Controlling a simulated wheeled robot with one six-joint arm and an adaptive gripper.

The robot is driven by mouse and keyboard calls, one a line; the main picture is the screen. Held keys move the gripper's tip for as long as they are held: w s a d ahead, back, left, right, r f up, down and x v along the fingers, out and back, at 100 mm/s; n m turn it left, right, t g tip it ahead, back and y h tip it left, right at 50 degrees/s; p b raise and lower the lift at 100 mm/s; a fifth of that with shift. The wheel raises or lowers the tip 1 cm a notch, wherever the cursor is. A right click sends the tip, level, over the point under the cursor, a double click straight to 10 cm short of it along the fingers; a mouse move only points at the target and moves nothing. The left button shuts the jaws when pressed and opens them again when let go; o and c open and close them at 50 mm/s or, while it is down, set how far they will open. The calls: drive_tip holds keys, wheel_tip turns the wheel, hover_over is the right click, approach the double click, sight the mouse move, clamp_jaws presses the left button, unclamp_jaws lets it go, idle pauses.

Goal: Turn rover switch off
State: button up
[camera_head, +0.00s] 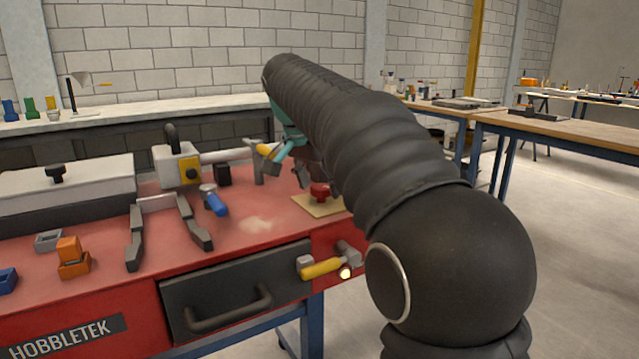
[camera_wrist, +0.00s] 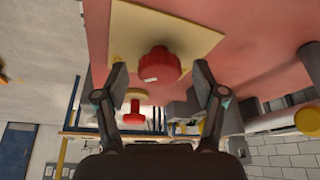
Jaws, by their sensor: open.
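A red knob (camera_head: 320,190) sits on a tan square plate (camera_head: 312,207) near the right end of the red bench top. In the wrist view the red knob (camera_wrist: 160,65) shows between the two fingers of my gripper (camera_wrist: 160,75), with the tan plate (camera_wrist: 190,32) behind it. The fingers are spread wide, one on each side, with gaps to the knob. In the head view my gripper (camera_head: 286,165) is beside the knob, partly hidden by my arm. No label shows which control is the rover switch.
A yellow-handled lever (camera_head: 321,268) and lit lamp (camera_head: 345,272) are on the bench front, right of a grey drawer (camera_head: 240,290). A grey block with a yellow face (camera_head: 178,165) and a blue-handled part (camera_head: 214,201) stand left of my gripper. A second red part (camera_wrist: 134,114) shows in the wrist view.

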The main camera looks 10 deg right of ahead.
drive_tip(key=c, duration=1.1)
drive_tip(key=shift+c, duration=0.2)
drive_tip(key=shift+n, duration=0.3)
drive_tip(key=n, duration=0.1)
drive_tip(key=n+y, duration=0.1)
drive_tip(key=n, duration=0.1)
drive_tip(key=shift+s+d+n+t, duration=0.1)
drive_tip(key=shift+d+n+t, duration=0.1)
drive_tip(key=shift+n+t, duration=0.15)
drive_tip(key=n+y, duration=0.1)
drive_tip(key=n, duration=0.1)
drive_tip(key=n+y, duration=0.1)
drive_tip(key=n, duration=0.1)
drive_tip(key=shift+d+t, duration=0.15)
drive_tip(key=shift+t, duration=0.2)
drive_tip(key=n, duration=0.2)
drive_tip(key=n+y, duration=0.1)
drive_tip(key=n, duration=0.2)
drive_tip(key=shift+d+y, duration=0.15)
drive_tip(key=shift+y, duration=0.15)
drive_tip(key=n, duration=0.2)
drive_tip(key=n+g+y, duration=0.1)
drive_tip(key=n, duration=0.1)
drive_tip(key=shift+d+n+y, duration=0.1)
drive_tip(key=shift+n+y, duration=0.2)
drive_tip(key=shift+n, duration=0.05)
